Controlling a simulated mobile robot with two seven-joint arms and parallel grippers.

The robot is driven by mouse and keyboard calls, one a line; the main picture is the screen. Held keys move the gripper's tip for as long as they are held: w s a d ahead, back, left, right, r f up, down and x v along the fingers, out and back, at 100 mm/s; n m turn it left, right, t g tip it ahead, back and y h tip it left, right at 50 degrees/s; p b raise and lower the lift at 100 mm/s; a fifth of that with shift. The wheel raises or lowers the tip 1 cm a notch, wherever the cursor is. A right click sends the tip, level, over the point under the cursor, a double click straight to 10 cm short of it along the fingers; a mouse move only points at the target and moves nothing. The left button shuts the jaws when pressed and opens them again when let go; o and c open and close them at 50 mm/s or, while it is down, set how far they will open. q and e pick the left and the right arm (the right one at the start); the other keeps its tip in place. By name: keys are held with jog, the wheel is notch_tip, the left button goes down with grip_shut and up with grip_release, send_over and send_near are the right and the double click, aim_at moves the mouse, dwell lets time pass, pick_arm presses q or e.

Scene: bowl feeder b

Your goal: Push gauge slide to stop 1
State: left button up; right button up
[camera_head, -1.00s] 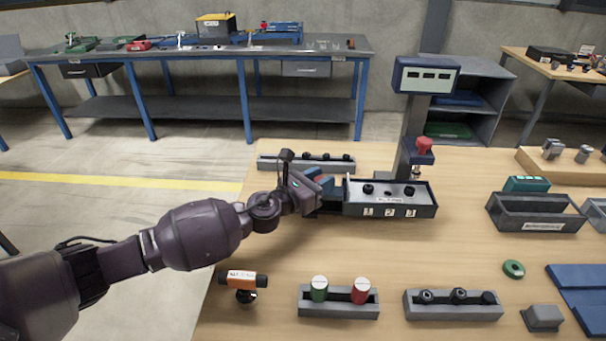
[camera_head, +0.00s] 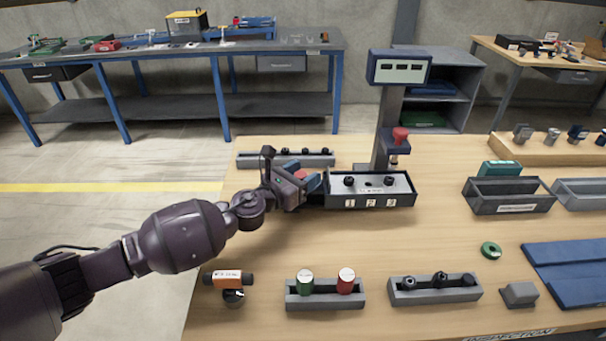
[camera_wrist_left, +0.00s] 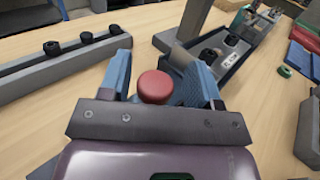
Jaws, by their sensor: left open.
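The gauge (camera_head: 402,69) has a display on a grey post and a dark low base (camera_head: 345,202) with labels 1, 2 and 3 along its front. A red round knob (camera_wrist_left: 155,86), seemingly on the gauge slide, sits between the blue fingers of my left gripper (camera_wrist_left: 160,82) in the left wrist view. The head view also shows the knob (camera_head: 301,174) at the left end of the base, partly hidden by the fingers. My left gripper (camera_head: 306,184) is open, with gaps beside the knob. Whether a finger touches the slide cannot be told. My right gripper is out of view.
A grey rack (camera_head: 290,160) with dark pegs stands behind my gripper. A red-topped plunger (camera_head: 400,135) is on the gauge post. In front are a holder with green and red cylinders (camera_head: 325,299) and another grey rack (camera_head: 434,290). The table between is clear.

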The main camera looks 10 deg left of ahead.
pick_arm(q)
jog(key=shift+s+a, duration=0.3)
jog(key=shift+s, duration=0.1)
jog(key=v, duration=0.9)
jog(key=shift+s, duration=0.4)
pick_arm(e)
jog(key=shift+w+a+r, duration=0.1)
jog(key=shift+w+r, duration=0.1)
pick_arm(q)
jog(key=shift+a, duration=0.1)
